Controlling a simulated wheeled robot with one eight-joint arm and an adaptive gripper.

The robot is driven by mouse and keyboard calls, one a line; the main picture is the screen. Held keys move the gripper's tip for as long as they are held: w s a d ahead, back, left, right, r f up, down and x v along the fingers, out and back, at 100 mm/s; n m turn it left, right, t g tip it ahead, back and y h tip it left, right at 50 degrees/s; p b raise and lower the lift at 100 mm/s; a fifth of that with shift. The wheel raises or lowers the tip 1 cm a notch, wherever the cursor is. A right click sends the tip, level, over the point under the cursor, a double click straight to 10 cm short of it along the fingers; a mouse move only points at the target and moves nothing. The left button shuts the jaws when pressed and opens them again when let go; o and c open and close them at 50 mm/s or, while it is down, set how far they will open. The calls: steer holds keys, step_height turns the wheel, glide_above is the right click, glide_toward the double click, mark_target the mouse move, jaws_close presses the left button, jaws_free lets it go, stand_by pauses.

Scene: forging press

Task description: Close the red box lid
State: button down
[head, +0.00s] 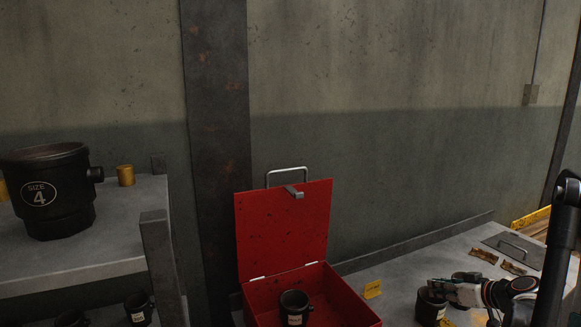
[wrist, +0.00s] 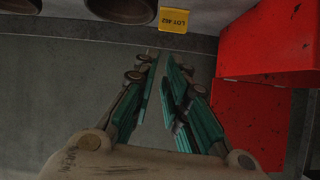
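The red box stands on the grey bench with its red lid (head: 285,228) swung up, standing nearly upright at the back. The lid has a metal handle (head: 287,172) and a small latch at its top edge. The box body (head: 335,289) is cut off by the lower picture edge and holds a black pot (head: 294,306). In the wrist view, red box surfaces (wrist: 262,45) are at the right. My gripper (wrist: 163,62) is open and empty, left of the red surfaces and apart from them. In the head view, my gripper (head: 450,290) is well right of the box.
Black pots (head: 430,306) stand on the bench by my gripper. A yellow tag (head: 372,289) is beside the box; a yellow LOT 462 tag (wrist: 174,19) shows in the wrist view. A large size 4 pot (head: 52,195) stands on the left shelf. A wall is behind the lid.

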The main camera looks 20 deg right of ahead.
steer(key=w+a+r+g+y+p, duration=0.1)
steer(key=w+a+r+g+p, duration=0.1)
steer(key=w+a+r+p, duration=0.6)
steer(key=n+g+h+p, duration=0.15)
steer(key=g+p, duration=0.35)
steer(key=p, duration=1.5)
glide_toward(290, 191)
steer(key=shift+h, duration=0.25)
steer(key=x, duration=0.4)
steer(key=p+x, duration=0.1)
steer(key=x, duration=0.1)
steer(key=shift+a, duration=0.3)
